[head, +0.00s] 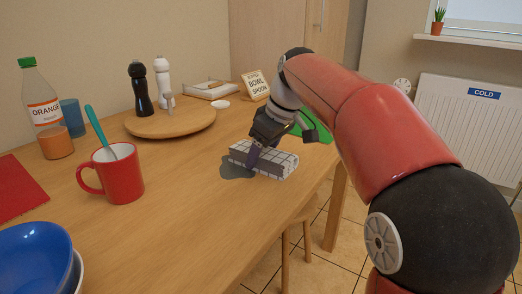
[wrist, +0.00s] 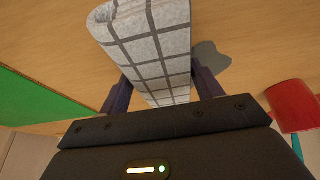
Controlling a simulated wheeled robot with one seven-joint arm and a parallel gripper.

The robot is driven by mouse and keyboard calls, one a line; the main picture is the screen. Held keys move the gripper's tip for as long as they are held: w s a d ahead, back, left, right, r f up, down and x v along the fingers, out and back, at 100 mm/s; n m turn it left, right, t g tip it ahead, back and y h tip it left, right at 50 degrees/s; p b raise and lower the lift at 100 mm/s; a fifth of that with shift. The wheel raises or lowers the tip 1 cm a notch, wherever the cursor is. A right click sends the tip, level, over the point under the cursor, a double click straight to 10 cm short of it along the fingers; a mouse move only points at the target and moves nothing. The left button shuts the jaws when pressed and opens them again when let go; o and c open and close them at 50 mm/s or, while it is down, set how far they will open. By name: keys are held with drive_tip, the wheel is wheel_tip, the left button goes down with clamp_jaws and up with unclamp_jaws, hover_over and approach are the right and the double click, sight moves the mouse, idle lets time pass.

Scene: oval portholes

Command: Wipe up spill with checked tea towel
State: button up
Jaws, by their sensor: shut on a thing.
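The checked tea towel (head: 279,163) is a folded white-grey bundle with dark grid lines on the wooden table. My gripper (head: 252,160) is shut on it from above. In the wrist view the towel (wrist: 150,45) lies between the two fingers of my gripper (wrist: 163,95). The spill (head: 237,166) is a dark grey patch on the table at the towel's left end, partly hidden by the towel and a finger. Its edge also shows in the wrist view (wrist: 211,56), beside the right finger. I cannot tell whether the towel touches the table.
A red mug (head: 122,178) with a teal spoon stands left of the spill. A round board (head: 170,122) with two mills is behind. A green mat (head: 318,131) lies beyond my gripper. A blue bowl (head: 36,258) is front left. Bare table lies in front of the spill.

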sight(243, 151)
drive_tip(key=shift+a+f+p, duration=0.1)
drive_tip(key=shift+a+p, duration=0.35)
drive_tip(key=shift+a, duration=1.85)
drive_tip(key=shift+a+p, duration=0.85)
drive_tip(key=shift+a, duration=1.65)
drive_tip(key=shift+d+r+p, duration=0.8)
drive_tip(key=shift+d+r, duration=0.05)
drive_tip(key=shift+r, duration=0.7)
drive_tip(key=shift+d+r+p, duration=0.75)
drive_tip(key=shift+d+r, duration=0.1)
drive_tip(key=shift+r, duration=0.75)
drive_tip(key=shift+d+r+p, duration=0.8)
drive_tip(key=shift+d+r, duration=0.05)
drive_tip(key=shift+r, duration=0.7)
